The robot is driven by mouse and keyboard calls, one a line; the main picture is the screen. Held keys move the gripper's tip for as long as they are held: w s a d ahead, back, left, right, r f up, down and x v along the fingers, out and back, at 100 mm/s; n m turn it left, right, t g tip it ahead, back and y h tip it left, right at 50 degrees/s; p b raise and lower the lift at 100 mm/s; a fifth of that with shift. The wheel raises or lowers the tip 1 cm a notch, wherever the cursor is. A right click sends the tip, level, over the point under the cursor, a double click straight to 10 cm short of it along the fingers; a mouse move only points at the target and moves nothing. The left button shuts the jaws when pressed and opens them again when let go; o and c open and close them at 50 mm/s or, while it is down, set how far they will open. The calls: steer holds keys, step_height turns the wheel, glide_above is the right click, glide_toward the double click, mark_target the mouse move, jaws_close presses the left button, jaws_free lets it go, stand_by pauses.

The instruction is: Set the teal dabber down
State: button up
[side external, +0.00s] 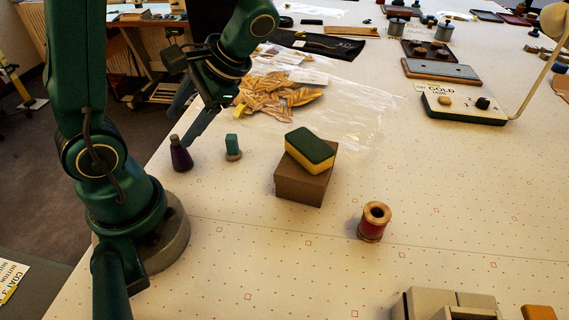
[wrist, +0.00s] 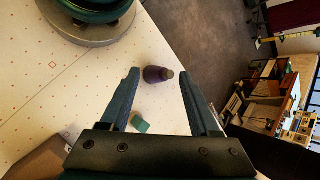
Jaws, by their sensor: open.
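The teal dabber (side external: 232,142) stands upright on the white dotted table, with a teal block top on a small pale round base. In the wrist view its teal block (wrist: 140,125) shows between my fingers, nearer the palm. My gripper (side external: 193,136) is open, pointing down to the left of the dabber in the side view, with no object held. A dark purple cone-shaped piece with a grey-brown tip (side external: 181,155) stands just left of it. In the wrist view this purple piece (wrist: 156,75) appears between the fingertips; I cannot tell whether they touch it.
A brown box (side external: 304,187) with a green-and-yellow sponge (side external: 310,149) on top stands right of the dabber. A red thread spool (side external: 374,222) stands farther right. A plastic bag of gold leaf shapes (side external: 277,97) lies behind. The table's left edge is close to the purple piece.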

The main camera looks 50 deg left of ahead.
steer(key=w+r+n+t+h, duration=0.2)
steer(key=w+n+t+h, duration=0.15)
steer(key=w+n, duration=0.2)
step_height(320, 180, up, 3)
steer(key=n+t+h, duration=0.2)
steer(key=n, duration=0.2)
glide_above(231, 137)
step_height(231, 137, down, 15)
steer(key=shift+a+f, duration=0.1)
steer(key=shift+f, duration=0.1)
jaws_close()
